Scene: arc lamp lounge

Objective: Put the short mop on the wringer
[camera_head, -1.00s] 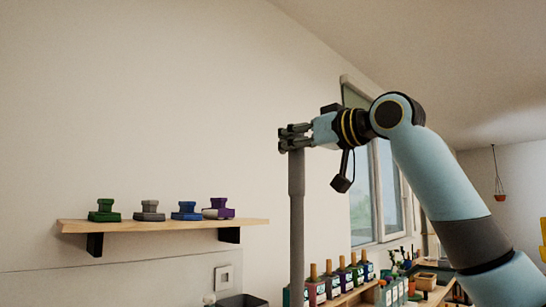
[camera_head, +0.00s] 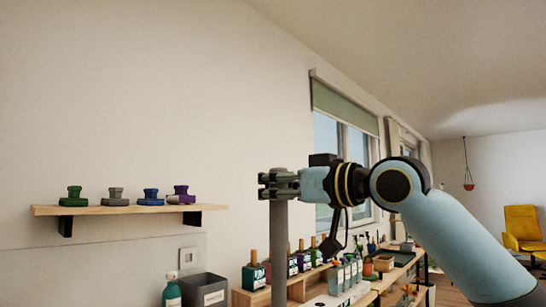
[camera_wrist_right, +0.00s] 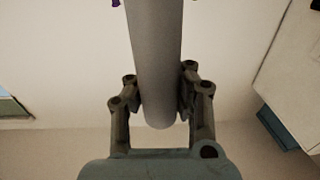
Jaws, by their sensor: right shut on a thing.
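My right gripper (camera_head: 279,184) is shut on the top end of an upright grey pole, the handle of the short mop (camera_head: 279,245). In the right wrist view the grey handle (camera_wrist_right: 155,60) sits between both fingers of the right gripper (camera_wrist_right: 160,98). The mop's lower end is out of the head view. I cannot make out the wringer in these frames. My left gripper is not in view.
A wall shelf (camera_head: 130,210) holds several coloured blocky items at the left. Below stand a spray bottle (camera_head: 171,290) and a dark grey bin (camera_head: 204,289). Several bottles stand on a wooden bench (camera_head: 255,298) close behind the handle. A yellow chair (camera_head: 523,226) is far right.

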